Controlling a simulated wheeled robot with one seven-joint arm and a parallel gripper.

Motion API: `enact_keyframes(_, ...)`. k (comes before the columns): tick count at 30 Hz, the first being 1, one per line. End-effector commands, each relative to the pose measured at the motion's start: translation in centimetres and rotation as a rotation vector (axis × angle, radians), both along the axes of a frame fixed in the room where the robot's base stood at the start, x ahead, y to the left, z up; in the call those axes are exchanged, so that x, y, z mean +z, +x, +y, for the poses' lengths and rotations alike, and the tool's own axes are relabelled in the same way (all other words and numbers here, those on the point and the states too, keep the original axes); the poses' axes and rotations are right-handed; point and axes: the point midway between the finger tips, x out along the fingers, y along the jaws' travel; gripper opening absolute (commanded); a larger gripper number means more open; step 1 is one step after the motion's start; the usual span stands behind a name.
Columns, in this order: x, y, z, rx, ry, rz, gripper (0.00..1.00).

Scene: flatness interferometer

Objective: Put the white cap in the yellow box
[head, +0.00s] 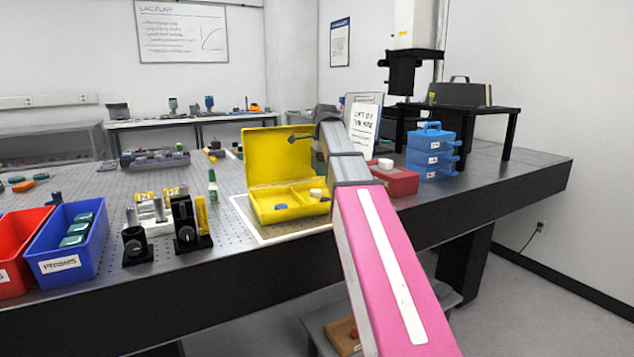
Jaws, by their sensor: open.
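The yellow box (264,214) stands with its lid raised on a white-edged mat on the perforated table. A small white round piece, which looks like the white cap (317,193), sits in its right compartment, close beside my arm in the picture. A blue round piece (281,206) lies in the front of the box. My gripper (300,137) is at the far end of my pink and grey arm, in front of the raised lid. It is open and nothing shows in it, but its fingertips are small and hard to make out. My arm hides the box's right edge.
Right of my arm are a red box (402,183) with a white piece on top, blue stacked drawers (430,153) and a black stand. Left are black optic mounts (186,222), a green bottle (213,190) and blue (84,264) and red (14,262) bins.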

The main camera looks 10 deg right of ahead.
Motion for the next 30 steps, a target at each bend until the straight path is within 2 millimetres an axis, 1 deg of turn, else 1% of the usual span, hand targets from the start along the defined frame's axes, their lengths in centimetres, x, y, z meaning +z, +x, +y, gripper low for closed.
enact_keyframes(1,1.0,0.2,-0.1,0.000,0.000,-0.001,0.67)
enact_keyframes(3,2.1,0.1,-0.2,0.000,0.000,-0.002,0.67)
enact_keyframes(6,3.2,0.1,-0.4,0.000,0.000,0.000,0.67)
enact_keyframes(9,3.9,0.1,-0.5,0.000,0.000,0.000,0.67)
enact_keyframes(14,4.3,0.0,-0.5,0.000,0.000,0.000,0.67)
enact_keyframes(30,4.3,0.0,-0.5,0.000,0.000,0.000,0.67)
